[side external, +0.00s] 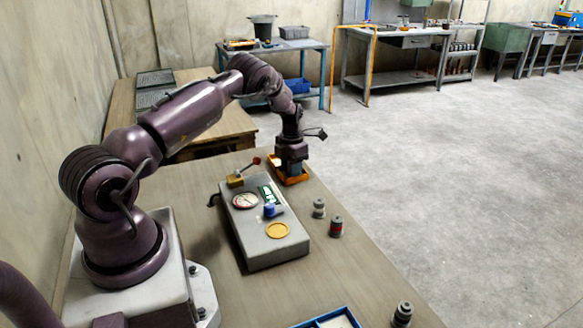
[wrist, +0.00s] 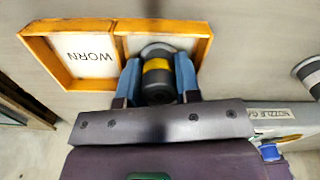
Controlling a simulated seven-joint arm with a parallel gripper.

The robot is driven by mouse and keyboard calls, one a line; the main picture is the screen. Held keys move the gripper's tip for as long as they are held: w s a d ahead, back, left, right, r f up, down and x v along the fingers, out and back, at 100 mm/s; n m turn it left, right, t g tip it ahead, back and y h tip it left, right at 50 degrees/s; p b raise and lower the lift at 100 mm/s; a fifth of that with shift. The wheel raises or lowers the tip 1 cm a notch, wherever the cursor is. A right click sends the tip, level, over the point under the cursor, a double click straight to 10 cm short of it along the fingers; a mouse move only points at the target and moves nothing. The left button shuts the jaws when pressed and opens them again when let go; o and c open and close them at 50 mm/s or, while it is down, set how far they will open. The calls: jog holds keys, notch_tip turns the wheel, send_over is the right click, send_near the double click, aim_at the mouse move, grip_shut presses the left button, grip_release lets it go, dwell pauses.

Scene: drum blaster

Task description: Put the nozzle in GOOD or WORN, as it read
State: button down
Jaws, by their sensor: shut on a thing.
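My gripper (side external: 291,166) is at the orange two-part tray (side external: 303,178), at the far end of the bench. In the wrist view, the blue fingers of my gripper (wrist: 158,82) are shut on a dark nozzle with a yellow band (wrist: 157,65). The tray (wrist: 117,42) shows one compartment labelled WORN (wrist: 90,54) on the left. The nozzle is over or in the right compartment, whose label is hidden. I cannot tell whether the nozzle touches the tray floor. The grey gauge box (side external: 262,252) stands beside the tray, with a dial, a green display and a yellow disc.
A pale-banded nozzle (side external: 318,208) and a red-banded nozzle (side external: 337,227) stand right of the box. Another nozzle (side external: 402,313) stands at the front, near a blue-rimmed tray (side external: 352,313). A red-knobbed lever (side external: 256,161) rises at the box's far end, close to my gripper.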

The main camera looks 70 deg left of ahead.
jog(key=shift+f, duration=0.15)
jog(key=c, duration=1.1)
grip_release()
